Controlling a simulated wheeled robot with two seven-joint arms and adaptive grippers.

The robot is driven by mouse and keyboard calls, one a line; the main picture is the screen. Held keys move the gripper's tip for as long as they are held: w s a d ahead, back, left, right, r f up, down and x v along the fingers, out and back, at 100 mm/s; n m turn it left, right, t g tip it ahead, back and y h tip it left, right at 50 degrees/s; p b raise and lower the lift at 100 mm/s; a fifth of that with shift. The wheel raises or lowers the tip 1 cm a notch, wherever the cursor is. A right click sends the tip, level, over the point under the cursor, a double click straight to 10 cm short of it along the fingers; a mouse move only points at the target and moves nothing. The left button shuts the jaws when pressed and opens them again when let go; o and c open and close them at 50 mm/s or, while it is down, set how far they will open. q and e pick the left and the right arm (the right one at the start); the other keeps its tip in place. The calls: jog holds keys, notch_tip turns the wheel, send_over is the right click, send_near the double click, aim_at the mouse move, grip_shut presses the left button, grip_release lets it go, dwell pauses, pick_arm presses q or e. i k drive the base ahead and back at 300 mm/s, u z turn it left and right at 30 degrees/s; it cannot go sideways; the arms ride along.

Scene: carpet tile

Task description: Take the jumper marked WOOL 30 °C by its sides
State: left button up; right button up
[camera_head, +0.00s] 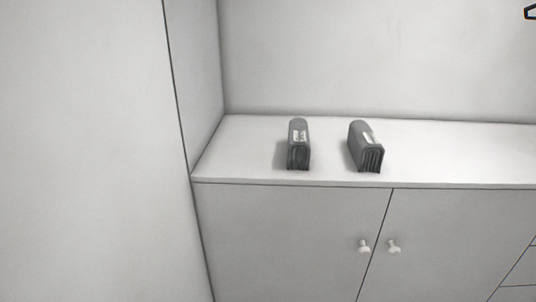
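The left garment (299,155) is narrower and stands nearly straight on to me. The right garment (359,149) is turned a little, with its folded layers facing the front right. Each has a small white label on its upper face. The print on both labels is too small to read, so I cannot tell which is the jumper marked WOOL 30 °C. The two are apart, with bare surface between them. Neither of my grippers shows in this view.
A tall white panel (95,150) rises at the left, and a wall (370,60) stands behind the cabinet top. Below are doors with two white knobs (364,246). The top is clear to the right. Part of a small dark object (530,13) shows at the upper right edge.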

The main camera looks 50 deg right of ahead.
aim_at(299, 153)
jog(key=u, duration=0.15)
jog(key=k, duration=0.4)
jog(key=z, duration=0.8)
